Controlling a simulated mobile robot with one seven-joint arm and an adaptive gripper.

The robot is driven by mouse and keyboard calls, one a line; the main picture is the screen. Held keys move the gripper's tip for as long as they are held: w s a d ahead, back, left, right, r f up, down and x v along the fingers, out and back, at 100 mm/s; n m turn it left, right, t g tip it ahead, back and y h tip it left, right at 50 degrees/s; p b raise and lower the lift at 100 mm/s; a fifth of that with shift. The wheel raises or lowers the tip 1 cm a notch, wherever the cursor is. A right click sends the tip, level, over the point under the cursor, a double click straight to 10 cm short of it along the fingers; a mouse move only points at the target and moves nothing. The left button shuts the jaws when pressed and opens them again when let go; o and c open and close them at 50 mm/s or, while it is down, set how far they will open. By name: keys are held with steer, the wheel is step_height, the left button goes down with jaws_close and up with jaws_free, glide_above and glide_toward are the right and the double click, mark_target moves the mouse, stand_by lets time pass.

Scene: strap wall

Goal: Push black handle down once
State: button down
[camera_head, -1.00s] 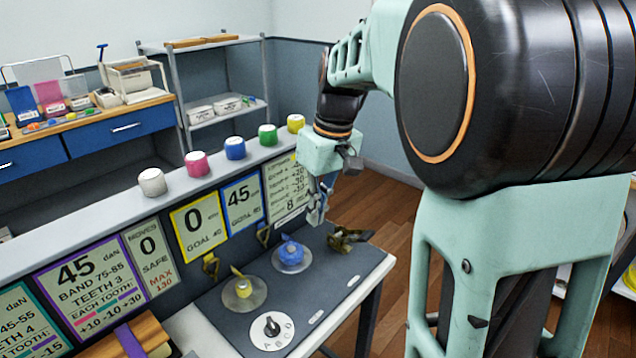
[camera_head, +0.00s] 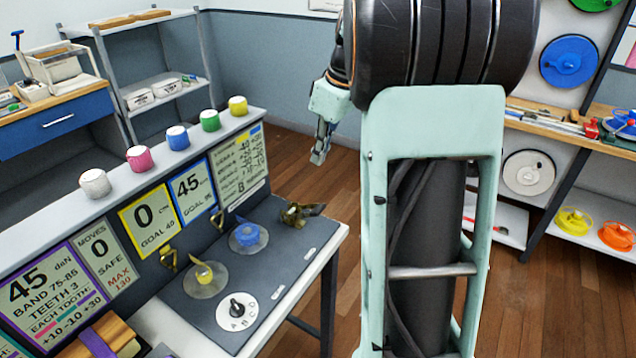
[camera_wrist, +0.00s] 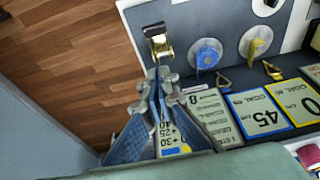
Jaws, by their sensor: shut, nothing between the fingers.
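A brass-and-dark ratchet piece (camera_head: 297,213) sits at the far right corner of the grey board on the table. It also shows in the wrist view (camera_wrist: 158,42), just beyond my fingertips. A black pointer knob (camera_head: 237,308) stands on a white lettered dial near the board's front. I cannot tell for certain which part is the black handle. My gripper (camera_head: 319,155) is shut and empty, in the air beyond the table's right end, pointing down. In the wrist view its fingertips (camera_wrist: 158,76) meet, apart from the ratchet piece as far as I can tell.
A blue knob (camera_head: 247,235) and a yellow knob (camera_head: 203,274) stand on clear discs on the board. A panel of signs (camera_head: 148,224) with several coloured caps on its ledge runs behind. Open wooden floor (camera_head: 320,200) lies right of the table. A shelf with reels (camera_head: 568,62) stands at right.

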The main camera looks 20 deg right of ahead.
glide_above(314, 208)
step_height(314, 208, down, 10)
steer(key=shift+s+f, duration=0.1)
steer(key=shift+f, duration=0.7)
steer(key=shift+s+d+f, duration=0.25)
steer(key=shift+s+f, duration=0.05)
steer(key=shift+f, duration=0.3)
